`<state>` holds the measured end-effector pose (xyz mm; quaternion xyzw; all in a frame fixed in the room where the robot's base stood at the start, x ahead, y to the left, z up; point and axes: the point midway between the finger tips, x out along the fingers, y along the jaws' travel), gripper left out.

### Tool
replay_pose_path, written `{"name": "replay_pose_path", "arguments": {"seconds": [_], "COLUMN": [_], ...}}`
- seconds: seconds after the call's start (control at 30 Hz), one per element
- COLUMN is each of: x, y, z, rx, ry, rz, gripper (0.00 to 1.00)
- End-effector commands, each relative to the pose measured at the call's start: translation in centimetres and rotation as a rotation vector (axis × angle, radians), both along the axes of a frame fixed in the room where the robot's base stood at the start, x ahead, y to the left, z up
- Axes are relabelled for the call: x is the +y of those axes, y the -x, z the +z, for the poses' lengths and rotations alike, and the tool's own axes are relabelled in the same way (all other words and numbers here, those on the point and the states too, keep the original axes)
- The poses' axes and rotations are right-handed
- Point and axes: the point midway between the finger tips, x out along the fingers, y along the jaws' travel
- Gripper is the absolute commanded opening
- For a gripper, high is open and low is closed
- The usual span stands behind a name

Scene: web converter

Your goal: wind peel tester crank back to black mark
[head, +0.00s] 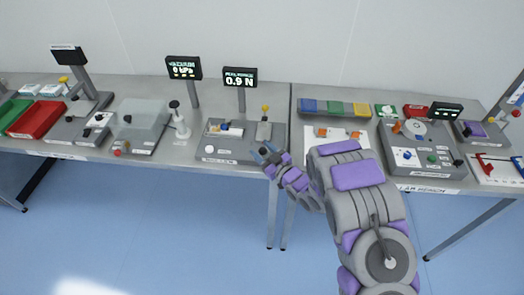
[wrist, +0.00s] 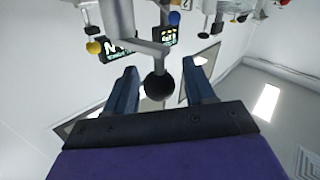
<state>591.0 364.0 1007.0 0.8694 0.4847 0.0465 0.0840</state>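The peel tester (head: 225,155) is a grey box on the bench, left of the bench seam, with a display (head: 240,77) above it reading 0.9 N. In the head view my gripper (head: 264,152) is at the tester's front right corner and hides part of that side. In the wrist view the crank (wrist: 142,45) is a grey arm ending in a black ball knob (wrist: 158,86). The knob appears between my two spread fingers, with a gap visible on both sides. My gripper is open. I cannot make out the black mark in either view.
Left of the tester stand a vacuum display (head: 184,68), a clear-covered box (head: 140,122) and a red tray (head: 37,118). To the right are a row of coloured blocks (head: 335,107) and a grey device with dials (head: 420,150). The blue floor in front is open.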

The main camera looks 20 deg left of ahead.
Motion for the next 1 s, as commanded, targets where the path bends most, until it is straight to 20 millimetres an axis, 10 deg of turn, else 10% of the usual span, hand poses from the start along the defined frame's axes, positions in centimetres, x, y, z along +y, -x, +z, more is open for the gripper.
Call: {"name": "replay_pose_path", "arguments": {"seconds": [0.5,1.0], "x": [0.22,0.94], "y": [-0.02,0.15], "z": [-0.12,-0.18], "rx": [0.0,0.004], "ry": [0.002,0.005], "rz": [0.001,-0.116], "gripper": [0.04,0.03]}}
